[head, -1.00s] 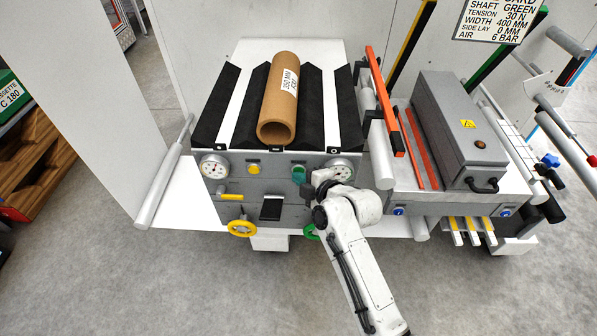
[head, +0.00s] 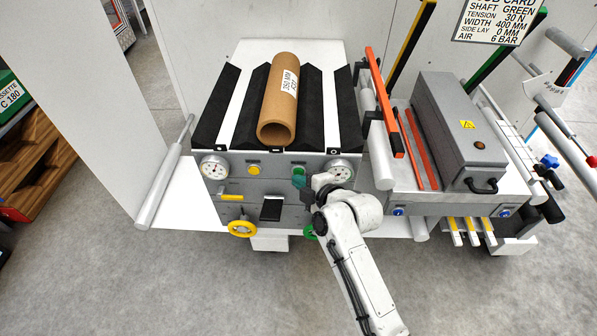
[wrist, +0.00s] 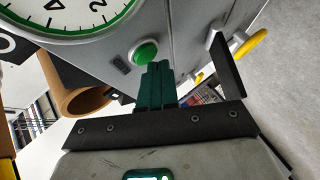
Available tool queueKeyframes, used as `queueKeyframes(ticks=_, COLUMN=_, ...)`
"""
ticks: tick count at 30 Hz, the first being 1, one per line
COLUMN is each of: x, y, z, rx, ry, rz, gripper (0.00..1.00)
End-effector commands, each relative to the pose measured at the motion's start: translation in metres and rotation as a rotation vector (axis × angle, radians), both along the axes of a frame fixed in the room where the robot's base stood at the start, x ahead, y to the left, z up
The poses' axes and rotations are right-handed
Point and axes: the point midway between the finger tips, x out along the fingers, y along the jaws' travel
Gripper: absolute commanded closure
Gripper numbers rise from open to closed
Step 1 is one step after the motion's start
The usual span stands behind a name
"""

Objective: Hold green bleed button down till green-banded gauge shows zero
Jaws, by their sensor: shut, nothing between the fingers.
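The green bleed button (head: 298,170) sits on the grey front panel, left of the right-hand gauge (head: 341,170). In the wrist view the button (wrist: 145,53) is round and green in a grey collar. The gauge (wrist: 66,17) there has a green band around its white dial, but only its lower part shows and I see no needle. In the head view its needle is too small to read. My gripper (head: 300,182) is shut and empty, its dark green fingers (wrist: 157,70) together, tips close beside the button. I cannot tell whether they touch it.
A second gauge (head: 214,167) and a yellow button (head: 254,169) are on the panel's left. A yellow handwheel (head: 242,228) sits below. A cardboard core (head: 279,100) lies on black supports above. The floor in front is clear.

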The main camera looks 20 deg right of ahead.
Motion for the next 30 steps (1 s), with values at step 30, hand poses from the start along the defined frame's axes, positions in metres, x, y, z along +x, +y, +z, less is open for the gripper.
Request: queueKeyframes(ticks=30, x=-0.05, y=0.017, z=0.0, rx=-0.001, ry=0.003, rz=0.003, gripper=1.0)
